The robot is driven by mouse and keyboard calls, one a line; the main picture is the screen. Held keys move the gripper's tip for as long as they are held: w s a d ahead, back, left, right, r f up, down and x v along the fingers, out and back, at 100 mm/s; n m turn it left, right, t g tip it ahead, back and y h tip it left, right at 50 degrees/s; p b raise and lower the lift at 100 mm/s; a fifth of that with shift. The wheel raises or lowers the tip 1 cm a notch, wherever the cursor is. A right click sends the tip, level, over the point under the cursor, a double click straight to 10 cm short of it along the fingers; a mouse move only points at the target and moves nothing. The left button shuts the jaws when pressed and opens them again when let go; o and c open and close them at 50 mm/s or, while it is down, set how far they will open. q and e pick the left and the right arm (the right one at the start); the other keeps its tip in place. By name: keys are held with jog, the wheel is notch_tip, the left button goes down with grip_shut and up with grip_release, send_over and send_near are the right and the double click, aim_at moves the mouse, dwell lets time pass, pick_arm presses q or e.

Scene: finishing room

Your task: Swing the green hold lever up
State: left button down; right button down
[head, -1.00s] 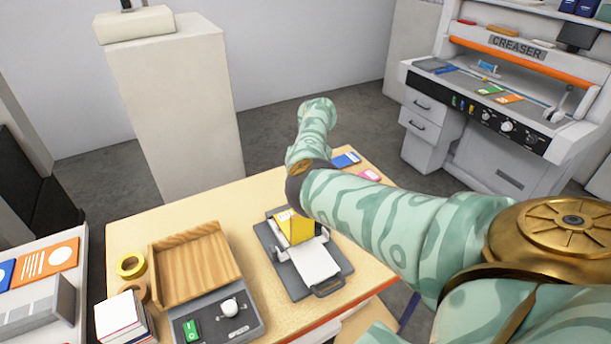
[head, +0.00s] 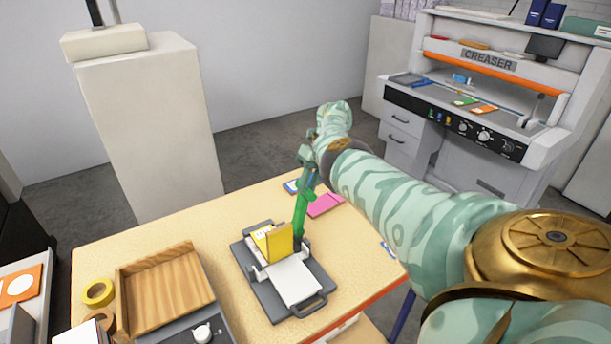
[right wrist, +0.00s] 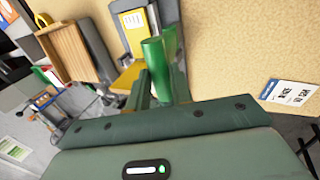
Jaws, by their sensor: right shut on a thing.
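The green hold lever (head: 301,218) stands steeply up, leaning a little right, at the back right of a grey device (head: 315,272) on the table. My right gripper (head: 309,172) is at the lever's upper end, shut on it. In the right wrist view the lever's round green end (right wrist: 154,62) sits between the jaws. The device holds a yellow block (head: 279,241) and a white sheet (head: 292,281). My left gripper is not in view.
A wooden tray (head: 165,296) and yellow tape roll (head: 98,292) lie left of the device. A pink card (head: 325,205) lies behind it, right of the lever. A pale pedestal (head: 155,150) stands beyond the table. The creaser machine (head: 470,110) stands back right.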

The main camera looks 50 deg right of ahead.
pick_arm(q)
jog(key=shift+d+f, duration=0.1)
pick_arm(e)
jog(key=shift+s+d+f, duration=0.15)
jog(key=shift+s+d, duration=0.2)
jog(key=shift+d, duration=0.1)
jog(key=c, duration=1.4)
grip_release()
jog(key=shift+o, duration=0.8)
jog(key=shift+d+f, duration=0.15)
jog(key=shift+d, duration=0.1)
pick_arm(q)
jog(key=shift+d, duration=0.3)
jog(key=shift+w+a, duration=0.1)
pick_arm(e)
jog(key=shift+w, duration=0.1)
